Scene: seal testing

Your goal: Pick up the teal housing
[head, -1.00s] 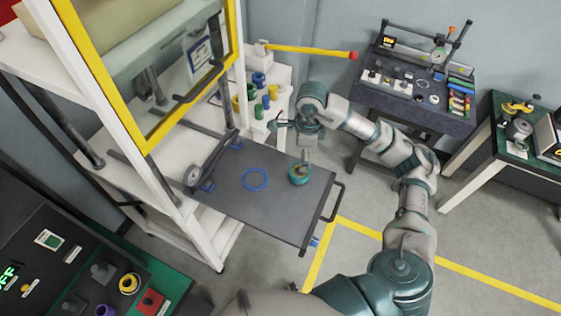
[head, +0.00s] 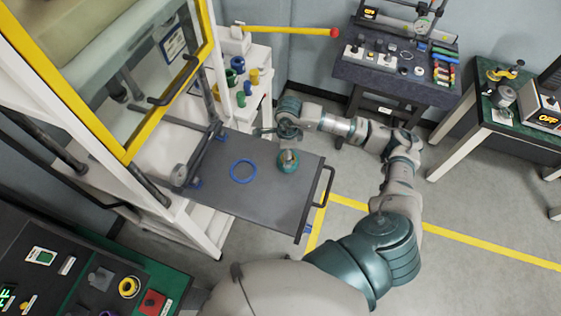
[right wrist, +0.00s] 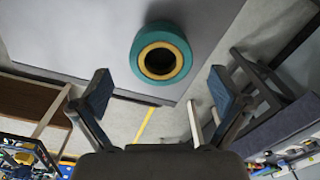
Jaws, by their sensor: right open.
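The teal housing (head: 288,166) is a short round part with a yellow inner ring and a dark central hole. It sits on the grey pull-out plate (head: 215,197), right of a flat blue ring (head: 243,171). My right gripper (head: 275,140) is over the plate beside the housing, with its arm coming in from the right. In the right wrist view, the open right gripper (right wrist: 158,92) has one pad on each side, and the housing (right wrist: 138,62) appears beyond and between them, apart from both. My left gripper is not in view.
The plate has a dark handle (head: 318,202) at its right edge. A white press frame with a yellow-edged guard (head: 125,155) stands at left. A white stand (head: 250,105) with coloured parts is behind. A dark bench (head: 395,75) and a green-topped table (head: 505,130) are at right.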

